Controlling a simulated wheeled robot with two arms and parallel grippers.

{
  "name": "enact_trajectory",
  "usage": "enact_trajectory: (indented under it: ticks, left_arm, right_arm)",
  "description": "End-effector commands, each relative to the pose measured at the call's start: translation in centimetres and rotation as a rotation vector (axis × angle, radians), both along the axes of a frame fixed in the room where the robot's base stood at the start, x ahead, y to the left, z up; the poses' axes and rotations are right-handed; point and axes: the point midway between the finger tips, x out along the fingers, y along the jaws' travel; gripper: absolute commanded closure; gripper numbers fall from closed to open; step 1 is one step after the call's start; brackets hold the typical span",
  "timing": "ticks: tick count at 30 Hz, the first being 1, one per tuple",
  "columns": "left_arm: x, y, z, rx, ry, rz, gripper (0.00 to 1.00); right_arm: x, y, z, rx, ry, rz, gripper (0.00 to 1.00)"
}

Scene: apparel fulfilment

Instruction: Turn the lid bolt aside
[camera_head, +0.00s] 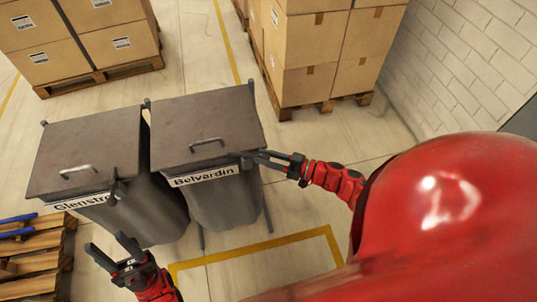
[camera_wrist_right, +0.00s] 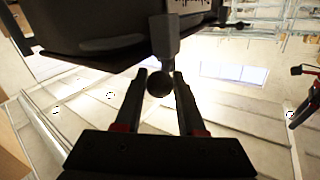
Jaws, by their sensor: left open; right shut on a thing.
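Two grey bins with brown lids stand side by side in the head view. The right bin (camera_head: 224,205) is labelled "Belvardin", the left bin (camera_head: 139,218) "Glenstr…", its label partly covered. Both lids look closed. My right gripper (camera_head: 252,158) is at the front right of the Belvardin lid (camera_head: 205,119). In the right wrist view, a grey bolt (camera_wrist_right: 166,42) with a round dark knob (camera_wrist_right: 159,83) hangs between the fingers of my right gripper (camera_wrist_right: 160,78), which is shut on it. My left gripper (camera_head: 108,247) is open and empty, low in front of the bins.
A dark latch (camera_head: 114,187) sits on the Glenstr… bin's front. Cartons on pallets stand behind left (camera_head: 83,40) and behind right (camera_head: 325,45). A wooden pallet (camera_head: 36,262) is at the lower left. A yellow floor line (camera_head: 262,245) crosses open floor before the bins.

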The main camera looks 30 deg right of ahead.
Motion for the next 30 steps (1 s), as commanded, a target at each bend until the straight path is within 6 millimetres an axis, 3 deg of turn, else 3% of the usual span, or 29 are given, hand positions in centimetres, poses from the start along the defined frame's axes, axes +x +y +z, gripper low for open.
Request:
enact_trajectory:
  ticks: [12,13,18,30]
  left_arm:
    - [0.00,0.00,-0.02,0.000,0.000,0.000,0.50]
    - [0.00,0.00,-0.02,0.000,0.000,0.000,0.50]
    - [0.00,0.00,-0.02,0.000,0.000,0.000,0.50]
    - [0.00,0.00,-0.02,0.000,0.000,0.000,0.50]
  right_arm:
    - [0.03,0.00,-0.05,-0.001,0.001,0.000,1.00]
    - [0.02,0.01,-0.06,-0.001,0.001,0.000,0.59]
    - [0.01,0.05,-0.05,-0.001,0.001,0.001,0.31]
    - [0.03,0.06,-0.04,0.000,0.000,0.002,0.31]
